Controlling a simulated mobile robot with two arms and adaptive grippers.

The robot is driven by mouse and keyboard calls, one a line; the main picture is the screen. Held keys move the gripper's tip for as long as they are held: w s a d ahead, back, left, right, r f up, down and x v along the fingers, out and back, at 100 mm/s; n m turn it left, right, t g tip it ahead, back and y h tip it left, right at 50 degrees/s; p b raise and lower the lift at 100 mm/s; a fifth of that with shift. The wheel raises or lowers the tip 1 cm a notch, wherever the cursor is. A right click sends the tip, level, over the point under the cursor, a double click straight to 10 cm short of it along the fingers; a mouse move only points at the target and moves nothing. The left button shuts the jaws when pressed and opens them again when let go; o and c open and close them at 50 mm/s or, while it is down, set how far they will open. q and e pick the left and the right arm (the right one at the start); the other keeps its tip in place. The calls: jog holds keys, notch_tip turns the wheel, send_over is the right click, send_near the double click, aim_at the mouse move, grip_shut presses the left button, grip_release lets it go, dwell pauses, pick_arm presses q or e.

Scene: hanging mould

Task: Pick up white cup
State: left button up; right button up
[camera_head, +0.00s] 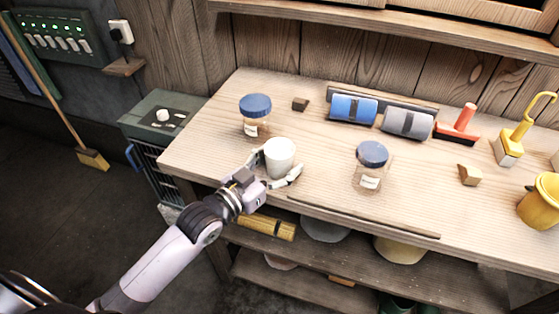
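The white cup (280,155) stands upright on the wooden workbench (330,180), near its front edge at the left. My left gripper (272,172) is at the cup, with one finger to its left and the other to its front right. The fingers are spread apart around the cup's lower part. I cannot tell whether they touch it. My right gripper is not in view.
Jars with blue lids stand behind the cup (255,115) and to its right (371,167). Blue (353,108) and grey rolls lie at the back. A red-handled tool (460,125), a yellow brush (511,143) and a yellow container (541,202) stand at the right. A shelf lies below.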

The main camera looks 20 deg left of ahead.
pick_arm(q)
jog(key=c, duration=0.9)
jog(key=shift+c, duration=0.2)
